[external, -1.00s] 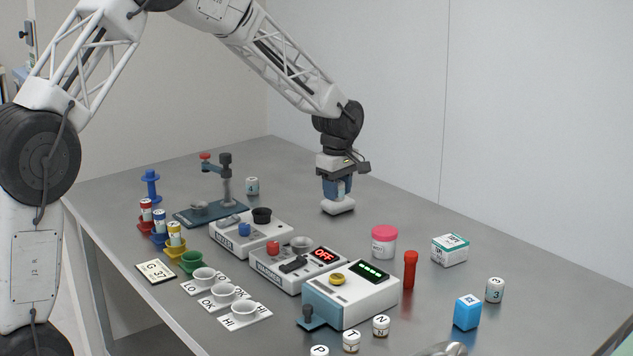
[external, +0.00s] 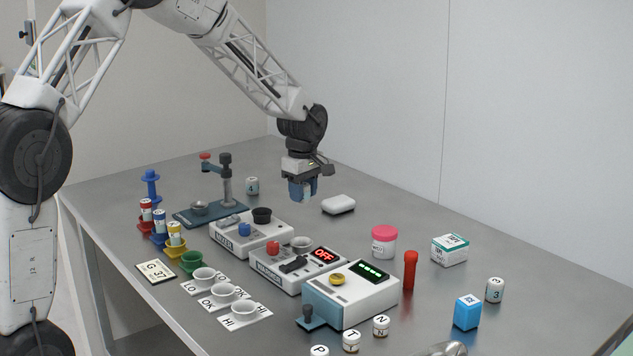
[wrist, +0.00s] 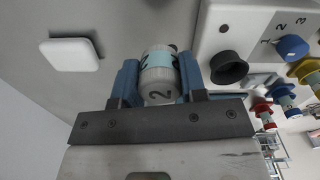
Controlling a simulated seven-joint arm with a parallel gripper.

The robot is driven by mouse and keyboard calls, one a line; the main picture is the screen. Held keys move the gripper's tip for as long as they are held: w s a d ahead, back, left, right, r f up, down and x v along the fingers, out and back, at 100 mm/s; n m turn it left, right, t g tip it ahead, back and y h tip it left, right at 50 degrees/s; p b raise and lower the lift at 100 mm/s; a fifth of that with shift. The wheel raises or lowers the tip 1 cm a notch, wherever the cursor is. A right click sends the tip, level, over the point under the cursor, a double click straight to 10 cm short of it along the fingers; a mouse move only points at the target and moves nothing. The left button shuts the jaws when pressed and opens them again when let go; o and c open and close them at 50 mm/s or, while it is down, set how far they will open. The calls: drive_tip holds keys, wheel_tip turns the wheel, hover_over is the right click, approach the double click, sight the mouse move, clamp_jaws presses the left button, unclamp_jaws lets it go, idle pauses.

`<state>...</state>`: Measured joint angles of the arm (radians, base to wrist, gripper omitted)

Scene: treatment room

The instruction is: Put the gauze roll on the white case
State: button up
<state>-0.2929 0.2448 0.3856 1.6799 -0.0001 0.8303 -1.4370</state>
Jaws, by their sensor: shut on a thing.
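My gripper (external: 303,194) is shut on a white cylinder marked 2 with a teal band; it shows between the blue fingers in the wrist view (wrist: 159,82). I cannot tell for sure whether this cylinder is the gauze roll. The gripper holds it above the table, behind the white machines. A small white rounded block (external: 338,204), which looks like the white case, lies flat on the table to the right of the gripper, apart from it. It also shows at upper left in the wrist view (wrist: 70,54), with nothing on top.
Similar cylinders marked 4 (external: 252,186) and 3 (external: 495,290) stand on the table. The white mixer (external: 250,238) with its black cup is close in front of the gripper. A pink-lidded jar (external: 384,243) stands farther right. The table around the white block is clear.

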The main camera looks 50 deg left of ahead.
hover_over(338, 200)
drive_tip(key=shift+w+a+f, duration=0.1)
drive_tip(key=shift+f, duration=0.6)
idle(0.5)
drive_tip(key=shift+f, duration=1.8)
drive_tip(key=shift+f, duration=0.15)
drive_tip(key=o, duration=0.9)
drive_tip(key=shift+r, duration=0.2)
wheel_tip(338, 200, up, 12)
drive_tip(key=shift+f, duration=0.1)
